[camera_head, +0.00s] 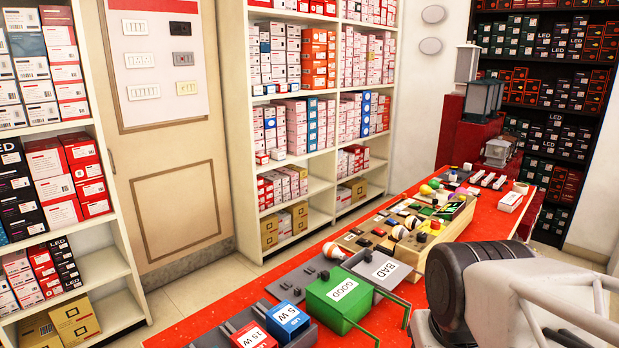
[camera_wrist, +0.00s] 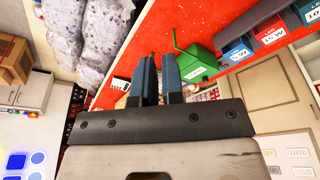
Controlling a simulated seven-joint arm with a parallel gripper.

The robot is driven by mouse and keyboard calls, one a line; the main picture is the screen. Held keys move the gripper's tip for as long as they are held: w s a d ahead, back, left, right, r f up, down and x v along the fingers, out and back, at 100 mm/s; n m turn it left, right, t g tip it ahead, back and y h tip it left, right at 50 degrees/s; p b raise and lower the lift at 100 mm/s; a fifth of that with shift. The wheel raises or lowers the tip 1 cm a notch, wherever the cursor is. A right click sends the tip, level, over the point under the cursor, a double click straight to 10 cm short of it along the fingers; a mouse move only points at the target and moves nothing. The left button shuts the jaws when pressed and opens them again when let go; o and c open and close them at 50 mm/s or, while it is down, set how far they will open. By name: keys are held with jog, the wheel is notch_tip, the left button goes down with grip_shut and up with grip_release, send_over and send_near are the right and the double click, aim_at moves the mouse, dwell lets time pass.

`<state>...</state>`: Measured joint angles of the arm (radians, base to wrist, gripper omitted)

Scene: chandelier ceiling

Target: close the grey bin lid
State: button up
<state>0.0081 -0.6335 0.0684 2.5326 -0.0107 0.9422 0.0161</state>
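The grey bin stands on the red table beside the green bin, its grey panel with the BAD label (camera_head: 384,271) facing up. A thin grey edge runs forward from it; I cannot tell clearly how far the lid stands open. The green bin (camera_head: 338,297) has a GOOD label and a thin green frame at its front right. It also shows in the wrist view (camera_wrist: 196,60). My gripper (camera_wrist: 159,62) shows in the wrist view, with two blue-grey fingers close together and nothing visible held between them. Its fingers are not visible in the head view.
A blue box (camera_head: 287,318) and a red box (camera_head: 254,337) sit in grey trays left of the green bin. Bulbs and small parts crowd a wooden tray (camera_head: 440,240) beyond the grey bin. The red table (camera_head: 215,318) has bare strips along its left edge.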

jog(key=o, duration=0.5)
jog(key=shift+w+r, duration=0.1)
jog(key=shift+w, duration=0.2)
jog(key=shift+o, duration=1)
jog(key=shift+w+r, duration=0.15)
jog(key=shift+w, duration=0.2)
jog(key=m+g, duration=0.3)
jog(key=m, duration=0.6)
send_over(368, 255)
jog(key=f, duration=1.2)
jog(key=shift+s, duration=0.35)
jog(key=shift+w+f, duration=0.3)
jog(key=shift+f, duration=0.1)
